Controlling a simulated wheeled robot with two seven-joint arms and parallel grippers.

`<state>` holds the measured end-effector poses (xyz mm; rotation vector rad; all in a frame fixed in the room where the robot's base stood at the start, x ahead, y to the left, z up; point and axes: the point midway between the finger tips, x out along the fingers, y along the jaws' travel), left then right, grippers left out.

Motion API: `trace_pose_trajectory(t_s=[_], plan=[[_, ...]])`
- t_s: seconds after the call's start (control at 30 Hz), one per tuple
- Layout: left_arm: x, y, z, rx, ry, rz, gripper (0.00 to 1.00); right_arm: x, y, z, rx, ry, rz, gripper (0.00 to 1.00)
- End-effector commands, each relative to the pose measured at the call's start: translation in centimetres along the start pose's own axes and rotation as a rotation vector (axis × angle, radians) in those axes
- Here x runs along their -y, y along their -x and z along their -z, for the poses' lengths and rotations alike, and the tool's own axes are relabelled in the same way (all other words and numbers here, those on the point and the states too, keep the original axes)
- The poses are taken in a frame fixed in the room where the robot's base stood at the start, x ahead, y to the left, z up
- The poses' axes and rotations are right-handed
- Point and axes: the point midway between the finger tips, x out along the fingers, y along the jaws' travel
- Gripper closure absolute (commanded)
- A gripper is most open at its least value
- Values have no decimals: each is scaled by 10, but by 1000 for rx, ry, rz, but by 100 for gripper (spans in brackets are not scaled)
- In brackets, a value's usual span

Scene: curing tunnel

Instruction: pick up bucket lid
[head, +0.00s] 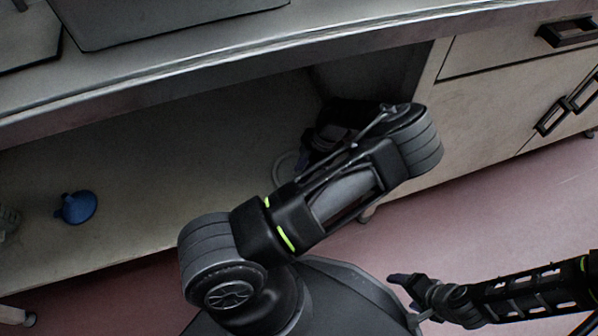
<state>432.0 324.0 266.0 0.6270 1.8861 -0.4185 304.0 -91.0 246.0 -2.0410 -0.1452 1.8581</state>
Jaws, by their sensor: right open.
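I cannot make out a bucket lid in the head view. My right gripper (403,297) is low in the picture, right of centre, in front of my dark base. It is open, and I see nothing between its fingers. One of my arms crosses the middle of the view in front of the bench. My left gripper does not show. A dark shape partly behind this arm, with a pale curved piece (284,166) beside it, is too hidden to name.
A grey bench top (345,35) runs across the upper view. A blue funnel-like object (76,208) lies on the lower shelf (150,190) at left. A cabinet (490,105) with a drawer and dark handles stands at right. Pinkish floor (470,225) is open at lower right.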

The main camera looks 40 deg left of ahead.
Motion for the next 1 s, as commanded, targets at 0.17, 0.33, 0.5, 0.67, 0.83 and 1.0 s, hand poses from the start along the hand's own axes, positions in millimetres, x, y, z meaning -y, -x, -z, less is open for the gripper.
trace_pose_trajectory(t_s=[0.17,0.33,0.5,0.67,0.83,1.0], plan=[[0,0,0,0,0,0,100,0,0,0,0,0,0,24],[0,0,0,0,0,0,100,0,0,0,0,0,0,24],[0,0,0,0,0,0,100,0,0,0,0,0,0,24],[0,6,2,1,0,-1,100,1,3,0,1,0,0,24],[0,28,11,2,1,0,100,5,15,-1,5,1,0,24],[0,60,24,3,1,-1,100,9,30,-2,14,2,0,24]])
